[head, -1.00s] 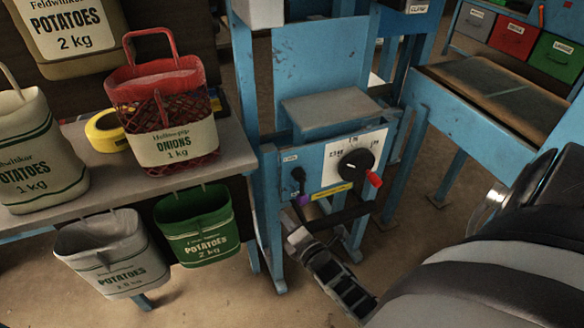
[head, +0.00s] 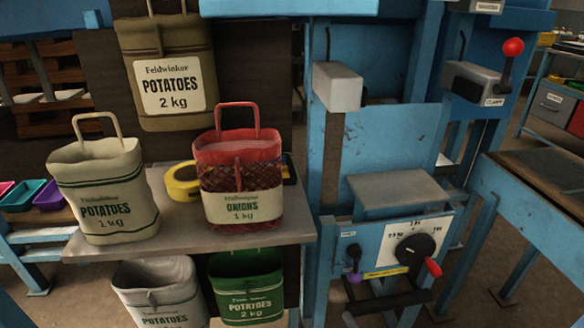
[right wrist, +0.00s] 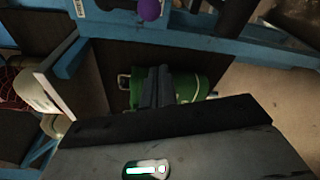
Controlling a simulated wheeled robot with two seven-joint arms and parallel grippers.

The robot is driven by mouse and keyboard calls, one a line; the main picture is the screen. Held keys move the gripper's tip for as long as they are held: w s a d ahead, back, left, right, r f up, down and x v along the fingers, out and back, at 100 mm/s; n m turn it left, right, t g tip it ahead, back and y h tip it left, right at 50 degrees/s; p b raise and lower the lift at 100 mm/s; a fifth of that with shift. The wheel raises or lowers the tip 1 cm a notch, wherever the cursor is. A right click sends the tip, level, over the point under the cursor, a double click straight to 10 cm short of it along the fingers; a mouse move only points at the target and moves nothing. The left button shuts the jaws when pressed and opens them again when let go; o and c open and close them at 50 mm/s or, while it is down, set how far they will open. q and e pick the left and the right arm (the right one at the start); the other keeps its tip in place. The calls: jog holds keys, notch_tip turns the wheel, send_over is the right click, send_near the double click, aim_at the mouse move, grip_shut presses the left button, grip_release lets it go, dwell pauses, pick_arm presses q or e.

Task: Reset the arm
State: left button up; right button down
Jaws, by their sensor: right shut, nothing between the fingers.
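My right gripper (right wrist: 158,88) shows in the right wrist view as two dark fingers close together. It is shut and empty. A green sack (right wrist: 202,85) lies beyond the fingers in that view, partly hidden by them. In the head view, at most a small tip of the right gripper shows at the bottom edge, below the blue machine's dial panel (head: 398,255). The rest of the right arm is out of that view. My left gripper is in neither view.
A shelf (head: 240,238) holds a red onion sack (head: 240,205), a cream potato sack (head: 105,195) and yellow tape (head: 181,184). A brown sack (head: 165,60) hangs behind. A blue table (head: 540,215) stands right.

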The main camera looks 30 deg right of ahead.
pick_arm(q)
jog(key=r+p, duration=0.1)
jog(key=p, duration=0.2)
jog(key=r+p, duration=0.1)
jog(key=p, duration=0.2)
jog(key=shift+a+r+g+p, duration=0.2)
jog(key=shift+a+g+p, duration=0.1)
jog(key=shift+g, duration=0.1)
pick_arm(e)
jog(key=s+a+r+m+g+y, duration=0.3)
jog(key=a+r+m, duration=0.4)
jog(key=a+m, duration=0.2)
jog(key=s+a+r+m+g+y, duration=0.2)
jog(key=s+a+r+m+g, duration=0.1)
jog(key=a+r+m, duration=0.5)
jog(key=shift+s+a+r+m+y, duration=0.2)
jog(key=shift+a+r+m+y, duration=0.15)
jog(key=shift+m, duration=0.55)
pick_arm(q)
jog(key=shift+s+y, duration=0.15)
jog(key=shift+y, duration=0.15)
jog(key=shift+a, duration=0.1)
pick_arm(e)
jog(key=shift+a, duration=0.1)
